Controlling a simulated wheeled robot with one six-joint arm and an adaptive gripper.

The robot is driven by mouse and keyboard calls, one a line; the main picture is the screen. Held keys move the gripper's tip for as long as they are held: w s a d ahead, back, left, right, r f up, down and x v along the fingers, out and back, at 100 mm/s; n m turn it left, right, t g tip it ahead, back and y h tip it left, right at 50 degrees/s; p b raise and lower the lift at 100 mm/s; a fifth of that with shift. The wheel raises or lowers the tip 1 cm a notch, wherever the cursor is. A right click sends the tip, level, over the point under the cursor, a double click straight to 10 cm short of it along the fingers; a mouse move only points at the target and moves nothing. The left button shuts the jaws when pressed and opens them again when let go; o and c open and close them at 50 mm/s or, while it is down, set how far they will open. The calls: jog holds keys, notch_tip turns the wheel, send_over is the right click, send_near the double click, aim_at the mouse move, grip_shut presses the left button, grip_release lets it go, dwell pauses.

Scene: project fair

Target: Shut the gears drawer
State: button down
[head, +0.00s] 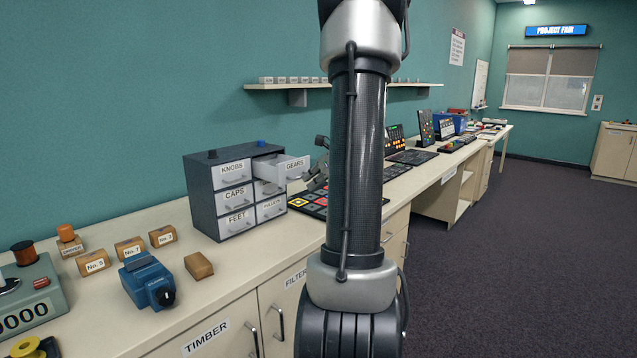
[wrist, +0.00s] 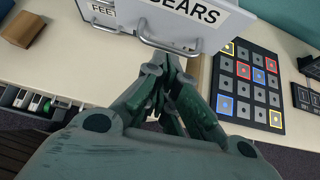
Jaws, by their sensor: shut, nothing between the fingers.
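The gears drawer (head: 291,167), with a white labelled front, sticks out of the upper right of a dark grey drawer cabinet (head: 204,196). In the wrist view the GEARS front (wrist: 205,28) fills the top middle, with its metal handle (wrist: 168,46) along the lower edge. My gripper (wrist: 168,58) is shut and empty, its fingertips right by that handle. I cannot tell whether they touch it. In the head view my arm covers much of the area just right of the drawer.
The other labelled drawers, such as KNOBS (head: 234,171), look closed. A button board (wrist: 250,82) with coloured squares lies right of the drawer. A blue device (head: 147,281) and a small wooden block (head: 199,266) lie on the counter in front of the cabinet.

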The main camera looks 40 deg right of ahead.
jog(key=shift+w, duration=0.1)
jog(key=w, duration=0.8)
jog(key=w+a, duration=0.1)
jog(key=w, duration=0.3)
jog(key=shift+w, duration=0.25)
